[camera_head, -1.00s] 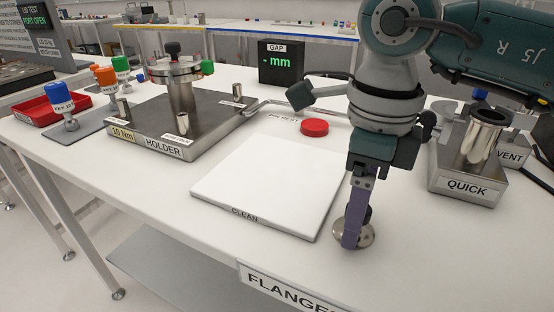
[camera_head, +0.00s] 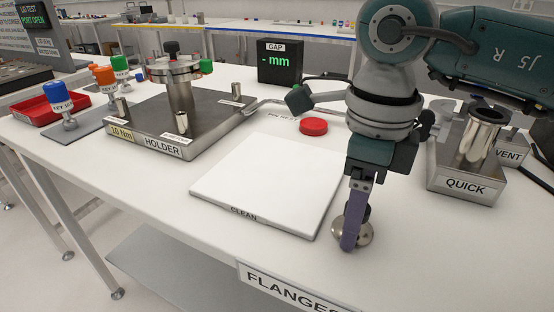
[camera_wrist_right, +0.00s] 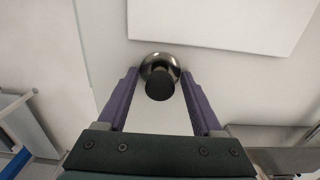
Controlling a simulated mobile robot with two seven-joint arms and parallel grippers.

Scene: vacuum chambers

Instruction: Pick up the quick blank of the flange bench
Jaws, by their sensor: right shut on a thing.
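The quick blank (camera_head: 367,234) is a round shiny metal disc with a black knob, at the front of the bench, right of the white CLEAN pad. It also shows in the right wrist view (camera_wrist_right: 165,61), its black knob towards me. My right gripper (camera_head: 350,243) points down at it and is shut on it, one purple finger on each side in the wrist view. A finger hides part of the blank in the head view. I cannot tell whether the blank touches the bench top. My left gripper is not in view.
The CLEAN pad (camera_head: 265,187) lies just left of my right gripper. The QUICK block (camera_head: 465,187) stands at right, with a metal tube on it. The HOLDER plate (camera_head: 150,133), a red cap (camera_head: 313,126) and the GAP display (camera_head: 280,62) stand farther back. The front edge is close.

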